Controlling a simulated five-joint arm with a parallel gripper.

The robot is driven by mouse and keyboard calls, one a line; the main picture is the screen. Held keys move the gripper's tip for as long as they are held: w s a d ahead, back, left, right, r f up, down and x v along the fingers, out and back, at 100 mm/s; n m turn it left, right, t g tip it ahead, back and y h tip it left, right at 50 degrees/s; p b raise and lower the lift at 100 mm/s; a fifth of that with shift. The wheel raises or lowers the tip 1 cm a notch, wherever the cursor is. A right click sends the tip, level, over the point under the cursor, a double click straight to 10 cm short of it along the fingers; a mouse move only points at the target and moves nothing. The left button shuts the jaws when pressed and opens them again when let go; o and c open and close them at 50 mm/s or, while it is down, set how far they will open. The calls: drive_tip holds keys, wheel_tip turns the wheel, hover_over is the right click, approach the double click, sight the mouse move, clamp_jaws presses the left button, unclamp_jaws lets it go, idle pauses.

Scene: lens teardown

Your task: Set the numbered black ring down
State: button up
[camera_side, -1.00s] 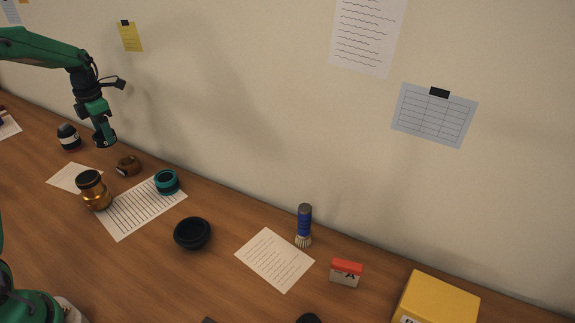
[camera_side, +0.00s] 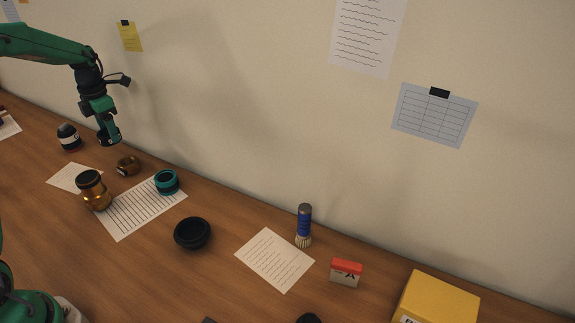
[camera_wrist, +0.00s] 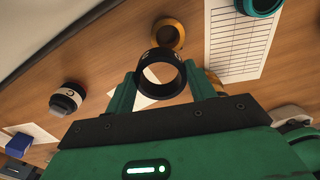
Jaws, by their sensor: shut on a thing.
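In the side view my gripper (camera_side: 109,137) is above the table at the far left, near the wall. There the held ring is small and dark between the fingers, and its markings cannot be read. The ring is held above the table, clear of the things below.
A brass ring (camera_side: 128,166), a gold barrel (camera_side: 95,193) and a teal ring (camera_side: 167,182) stand below and near my gripper. A black-and-white lens part (camera_side: 68,137) stands to the left. A black bowl-like part (camera_side: 192,233) is farther right.

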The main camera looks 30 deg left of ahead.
drive_tip(key=s+d+r+m, duration=0.1)
drive_tip(key=d+m, duration=0.7)
drive_tip(key=d, duration=2.6)
drive_tip(key=s+d+m, duration=1)
drive_tip(key=s+d, duration=0.9)
drive_tip(key=d, duration=0.2)
drive_tip(key=w+a+f, duration=0.1)
drive_tip(key=w+f, duration=0.1)
drive_tip(key=w, duration=0.1)
drive_tip(key=w+a+f, duration=0.2)
drive_tip(key=w+f, duration=0.1)
drive_tip(key=w, duration=0.1)
drive_tip(key=w+a+f, duration=0.2)
drive_tip(key=w+f, duration=0.1)
drive_tip(key=w, duration=0.1)
drive_tip(key=shift+s+f, duration=0.1)
drive_tip(key=shift+f, duration=1.85)
